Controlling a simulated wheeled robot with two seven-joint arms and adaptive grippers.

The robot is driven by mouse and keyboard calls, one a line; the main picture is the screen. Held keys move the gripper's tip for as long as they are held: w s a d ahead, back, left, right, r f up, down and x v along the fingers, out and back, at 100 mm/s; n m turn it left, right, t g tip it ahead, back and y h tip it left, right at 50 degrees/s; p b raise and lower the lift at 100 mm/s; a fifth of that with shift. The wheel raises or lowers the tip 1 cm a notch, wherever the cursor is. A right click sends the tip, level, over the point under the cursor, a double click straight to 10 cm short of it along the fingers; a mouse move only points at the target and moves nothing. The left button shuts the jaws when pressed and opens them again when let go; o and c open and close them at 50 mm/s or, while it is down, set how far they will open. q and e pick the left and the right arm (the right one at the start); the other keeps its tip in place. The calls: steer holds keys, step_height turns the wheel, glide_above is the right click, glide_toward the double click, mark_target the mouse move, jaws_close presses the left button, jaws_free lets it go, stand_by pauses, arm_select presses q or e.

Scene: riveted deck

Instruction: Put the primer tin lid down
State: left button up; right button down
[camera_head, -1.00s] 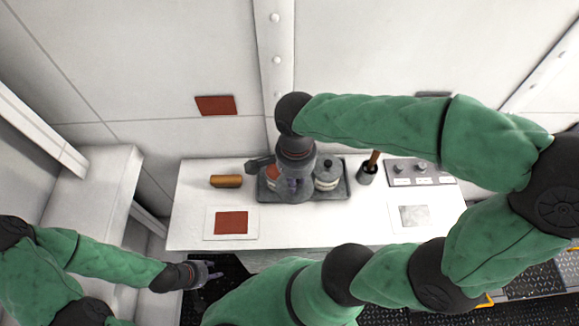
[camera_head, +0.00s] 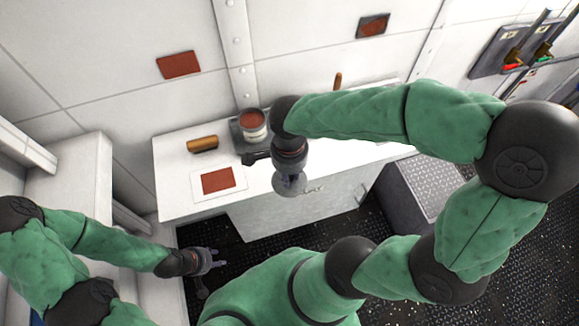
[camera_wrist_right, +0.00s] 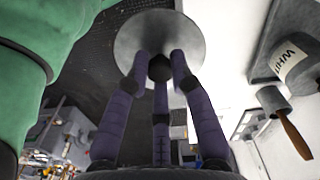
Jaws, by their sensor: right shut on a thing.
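My right gripper (camera_head: 290,174) is shut on the knob of the primer tin lid (camera_head: 290,187), a round grey disc. The lid hangs in the air around the bench's front edge. In the right wrist view the lid (camera_wrist_right: 150,35) shows beyond the three fingers (camera_wrist_right: 160,70), which close around its dark knob. An open tin (camera_head: 253,124) with red-brown paint inside stands on the dark tray (camera_head: 236,134), left of my right wrist. My left gripper (camera_head: 208,260) is low, in front of the bench, with its fingers apart and empty.
The white bench (camera_head: 175,190) carries a brown roll (camera_head: 202,144) and a red swatch on a white sheet (camera_head: 230,191). My right arm hides much of its right side. The wrist view shows a tin labelled "WHI" (camera_wrist_right: 293,62) and a brush with a wooden handle (camera_wrist_right: 294,136).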

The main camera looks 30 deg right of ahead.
steer(key=w+d+f, duration=0.1)
steer(key=w+f, duration=0.1)
steer(key=w, duration=0.1)
steer(key=w+d+f+b, duration=0.1)
steer(key=w+d+f, duration=0.1)
steer(key=w+f, duration=0.1)
steer(key=w+d+f+b, duration=0.1)
steer(key=w+f, duration=0.2)
steer(key=shift+w+d, duration=0.3)
steer(key=shift+w, duration=0.05)
steer(key=shift+w+d+f+b, duration=0.1)
steer(key=shift+w+f+b, duration=0.1)
steer(key=shift+f, duration=0.8)
steer(key=shift+w+f+b, duration=0.1)
steer(key=shift+f+b, duration=0.1)
steer(key=shift+f, duration=0.75)
steer(key=shift+f, duration=0.15)
steer(key=c, duration=1.1)
jaws_free()
